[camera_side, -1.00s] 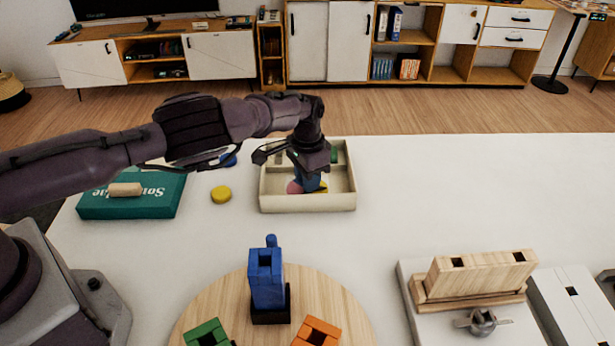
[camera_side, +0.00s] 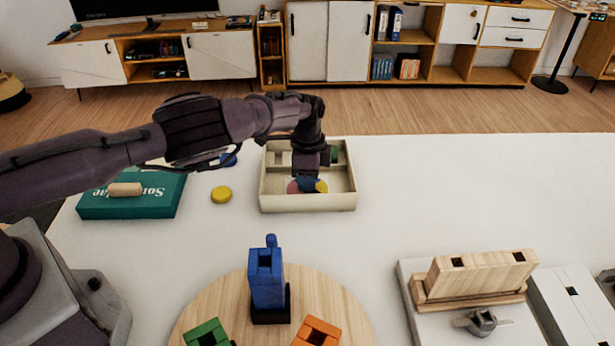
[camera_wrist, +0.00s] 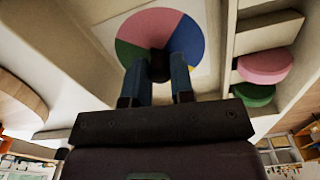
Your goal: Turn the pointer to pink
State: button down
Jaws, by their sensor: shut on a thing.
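A spinner dial with pink, blue, green and yellow sectors (camera_wrist: 188,38) lies in the large compartment of a cream tray (camera_side: 308,208). In the side view its pink sector (camera_side: 293,187) and yellow sector (camera_side: 322,187) show around my gripper. My gripper (camera_wrist: 158,70) points down at the dial's centre, with its two blue fingers shut on a dark pointer knob (camera_wrist: 158,62). The pointer's tip is hidden, so I cannot tell which sector it faces.
The tray's side compartments hold a pink disc (camera_wrist: 266,64) and a green disc (camera_wrist: 254,94). Its walls stand close around my gripper. A yellow disc (camera_side: 221,194) and a teal box (camera_side: 130,200) lie left. A round board (camera_side: 220,300) with coloured blocks is in front. Table right of the tray is clear.

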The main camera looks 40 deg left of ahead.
jog(key=m, duration=1.4)
jog(key=shift+m, duration=0.3)
jog(key=m, duration=0.3)
jog(key=shift+m, duration=0.3)
jog(key=m, duration=0.3)
jog(key=shift+m, duration=0.3)
jog(key=m, duration=0.6)
jog(key=shift+m, duration=0.4)
jog(key=c, duration=1)
grip_release()
